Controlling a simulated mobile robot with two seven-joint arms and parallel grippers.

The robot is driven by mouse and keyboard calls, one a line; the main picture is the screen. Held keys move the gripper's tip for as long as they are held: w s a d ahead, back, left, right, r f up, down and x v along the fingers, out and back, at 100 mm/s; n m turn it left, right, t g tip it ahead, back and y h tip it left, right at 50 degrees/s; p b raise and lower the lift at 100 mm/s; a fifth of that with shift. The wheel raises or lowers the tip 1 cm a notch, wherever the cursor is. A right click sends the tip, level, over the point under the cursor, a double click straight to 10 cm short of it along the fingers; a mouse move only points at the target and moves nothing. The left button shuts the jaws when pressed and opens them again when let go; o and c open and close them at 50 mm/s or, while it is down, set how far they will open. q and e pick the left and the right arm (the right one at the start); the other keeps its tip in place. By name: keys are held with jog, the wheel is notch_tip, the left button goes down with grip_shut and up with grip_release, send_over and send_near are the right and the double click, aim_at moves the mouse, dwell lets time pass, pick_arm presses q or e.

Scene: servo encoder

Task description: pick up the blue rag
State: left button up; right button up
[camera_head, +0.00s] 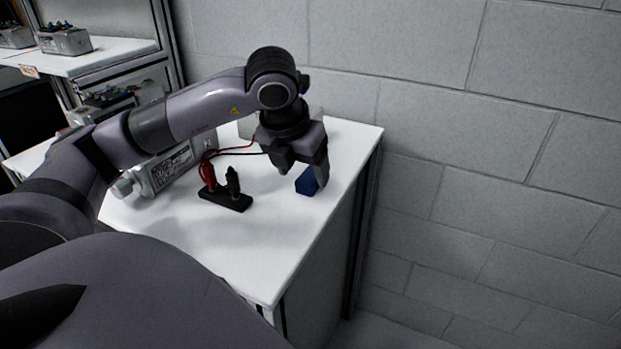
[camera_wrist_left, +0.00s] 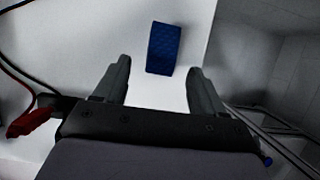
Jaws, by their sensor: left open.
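The blue rag (camera_head: 307,182) is a small blue block-like piece on the white table top, near its right edge. My left gripper (camera_head: 304,178) is above the table right by it, and one finger partly covers the rag in the head view. In the left wrist view the rag (camera_wrist_left: 163,48) lies ahead of the fingertips, roughly between their lines. The left gripper (camera_wrist_left: 157,68) is open with nothing between its fingers. Whether a finger touches the rag cannot be told. My right gripper is not in view.
A black holder (camera_head: 226,199) with red and black probes stands left of the rag, with cables running back to a grey servo unit (camera_head: 165,172). The table's (camera_head: 250,262) right edge is close to the rag. A block wall (camera_head: 450,150) is behind. The front table area is clear.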

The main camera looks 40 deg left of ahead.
aim_at(307, 179)
pick_arm(q)
jog(key=x, duration=0.3)
jog(key=shift+w+f, duration=0.1)
jog(key=shift+w, duration=0.05)
jog(key=c, duration=1.1)
jog(key=shift+o, duration=0.2)
notch_tip(307, 179, up, 20)
jog(key=p, duration=0.4)
jog(key=shift+p, duration=0.35)
